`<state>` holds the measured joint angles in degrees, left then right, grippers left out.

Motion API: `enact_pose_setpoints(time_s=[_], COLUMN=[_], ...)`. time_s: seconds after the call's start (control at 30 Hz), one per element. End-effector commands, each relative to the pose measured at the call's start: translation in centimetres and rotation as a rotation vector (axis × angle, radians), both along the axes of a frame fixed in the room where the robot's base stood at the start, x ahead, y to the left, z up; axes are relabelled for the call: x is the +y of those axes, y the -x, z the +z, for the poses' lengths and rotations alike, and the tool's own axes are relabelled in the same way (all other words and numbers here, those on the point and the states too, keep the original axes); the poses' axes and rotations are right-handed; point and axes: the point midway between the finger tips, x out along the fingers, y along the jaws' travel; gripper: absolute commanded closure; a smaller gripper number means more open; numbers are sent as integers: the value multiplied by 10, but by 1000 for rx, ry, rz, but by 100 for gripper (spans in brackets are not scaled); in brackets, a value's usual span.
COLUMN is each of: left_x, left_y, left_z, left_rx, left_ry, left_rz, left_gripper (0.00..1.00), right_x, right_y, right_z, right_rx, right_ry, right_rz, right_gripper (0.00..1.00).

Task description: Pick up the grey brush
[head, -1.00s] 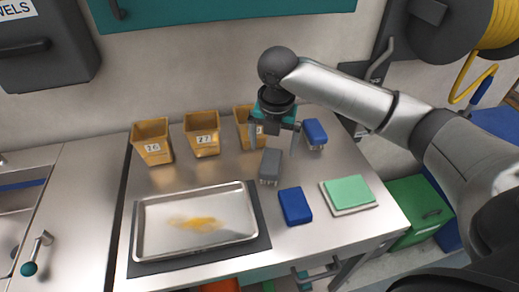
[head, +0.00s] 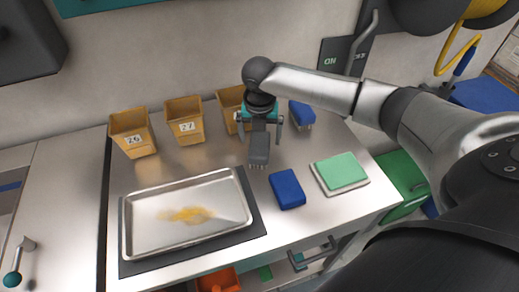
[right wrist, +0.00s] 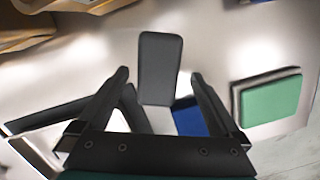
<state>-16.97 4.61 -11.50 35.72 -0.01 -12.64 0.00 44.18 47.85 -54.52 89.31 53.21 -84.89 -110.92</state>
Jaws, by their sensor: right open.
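The grey brush (head: 259,150) lies on the steel worktop, pale bristles showing at its near end in the head view. My right gripper (head: 260,132) is open just behind and above it, one finger to each side. In the right wrist view the brush's dark grey back (right wrist: 160,62) shows upright in the picture, in line with the gap between the two open fingertips (right wrist: 159,74). I see no contact between fingers and brush. My left gripper is not in view.
A blue block (head: 287,189) and a green pad on a pale base (head: 341,171) lie nearby. A blue brush (head: 302,114) is behind right. Yellow bins (head: 185,122) line the back. A metal tray with a yellow smear (head: 135,240) sits on a dark mat front left.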

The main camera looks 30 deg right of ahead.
Motion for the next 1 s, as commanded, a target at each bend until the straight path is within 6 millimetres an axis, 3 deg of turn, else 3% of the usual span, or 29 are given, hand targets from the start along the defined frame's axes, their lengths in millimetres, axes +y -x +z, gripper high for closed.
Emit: enact_pose_setpoints(time_s=[0.23,0.57,1.0], left_x=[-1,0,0], left_y=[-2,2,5], left_z=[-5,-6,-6], left_rx=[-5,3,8], left_ry=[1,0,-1], left_rz=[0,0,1], left_gripper=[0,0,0], right_x=[1,0,0], right_y=[-1,-2,-2], right_z=[-38,-44,-44], right_rx=[3,0,1], right_ry=[0,2,1], right_rz=[0,1,1], right_gripper=[0,0,50])
